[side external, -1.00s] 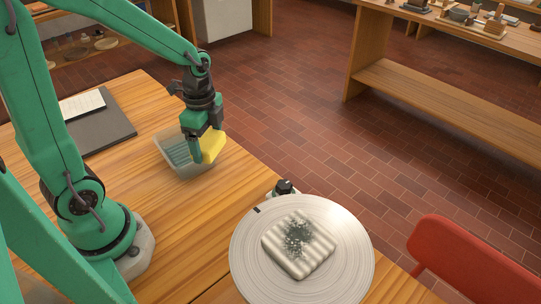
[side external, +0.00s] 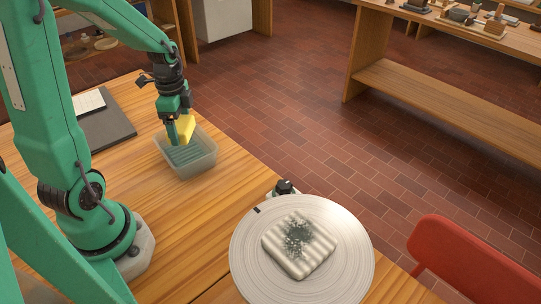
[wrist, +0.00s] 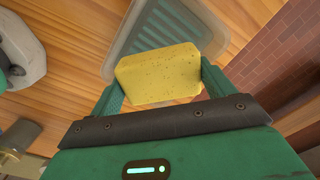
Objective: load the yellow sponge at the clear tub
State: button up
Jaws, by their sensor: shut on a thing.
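The yellow sponge (side external: 187,127) is held between the fingers of my gripper (side external: 178,133). In the wrist view the sponge (wrist: 158,75) fills the gap between both green fingers. The clear tub (side external: 208,165) stands on the wooden table, with ribbed grey-green lines on its floor. The sponge is above the tub's far side; in the side view I cannot tell its exact height over the rim. In the wrist view the tub (wrist: 213,40) lies beyond the sponge, which hides part of it.
A round pale wheel (side external: 250,270) with a striped, dark-speckled block (side external: 290,255) on it is at the front. A black knob (side external: 284,187) sits beside it. A dark mat with paper (side external: 108,133) lies at the back left. A red chair (side external: 465,260) is at the right.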

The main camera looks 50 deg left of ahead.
aim_at(187, 154)
jog(key=shift+f, duration=0.15)
jog(key=shift+f, duration=2.85)
jog(key=shift+f, duration=0.65)
dwell(0.7)
jog(key=shift+r, duration=0.15)
jog(key=shift+r, duration=3.45)
jog(key=shift+w+d+r+n, duration=0.3)
jog(key=shift+w+d, duration=0.1)
jog(key=shift+w, duration=0.25)
jog(key=w+d+r+n, duration=0.8)
jog(key=w+d+r, duration=0.1)
jog(key=d, duration=0.5)
jog(key=shift+w+r+n, duration=0.15)
jog(key=shift+w+n, duration=0.25)
jog(key=shift+w, duration=0.45)
